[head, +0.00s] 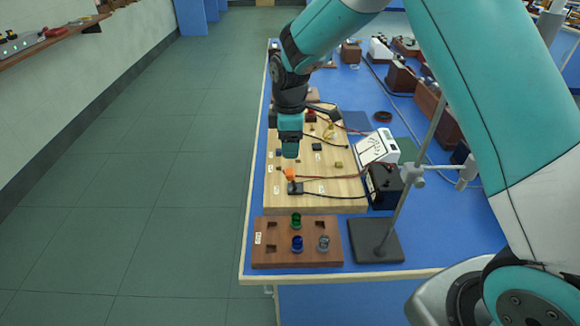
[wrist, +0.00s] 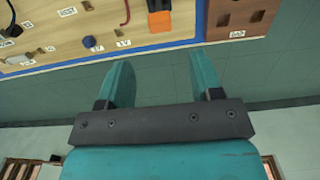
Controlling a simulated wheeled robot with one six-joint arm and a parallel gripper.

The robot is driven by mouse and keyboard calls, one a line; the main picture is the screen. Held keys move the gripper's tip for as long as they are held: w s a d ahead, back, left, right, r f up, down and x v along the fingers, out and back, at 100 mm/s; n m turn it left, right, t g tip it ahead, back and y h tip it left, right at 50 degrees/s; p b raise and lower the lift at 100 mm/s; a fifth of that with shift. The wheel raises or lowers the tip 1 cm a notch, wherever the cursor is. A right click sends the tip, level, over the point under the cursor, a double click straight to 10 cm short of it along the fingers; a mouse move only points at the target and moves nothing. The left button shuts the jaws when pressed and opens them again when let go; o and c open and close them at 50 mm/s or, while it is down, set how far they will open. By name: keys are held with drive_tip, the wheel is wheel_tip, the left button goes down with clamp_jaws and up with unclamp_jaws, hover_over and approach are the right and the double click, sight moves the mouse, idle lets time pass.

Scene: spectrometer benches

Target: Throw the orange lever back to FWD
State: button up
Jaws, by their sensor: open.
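The orange lever (head: 290,174) shows as a small orange block near the front left of the light wooden board (head: 325,204). In the wrist view the orange lever (wrist: 159,20) is at the top, beyond my fingertips, with a dark part at its top. Its exact tilt cannot be told, and no FWD label is readable. My gripper (head: 290,152) points down over the board's left side, just behind the lever in the head picture. In the wrist view my gripper (wrist: 164,78) has its two teal fingers apart with nothing between them.
A brown wooden block (head: 262,256) with green, blue and clear pieces lies in front of the board. A stand with a black base (head: 390,243) and thin rod rises to its right. A white meter (head: 378,147) and wires lie right of the board. The floor on the left is clear.

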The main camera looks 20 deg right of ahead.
sight(290, 171)
wheel_tip(290, 171, down, 9)
drive_tip(key=shift+r+p, duration=0.1)
drive_tip(key=shift+p, duration=0.6)
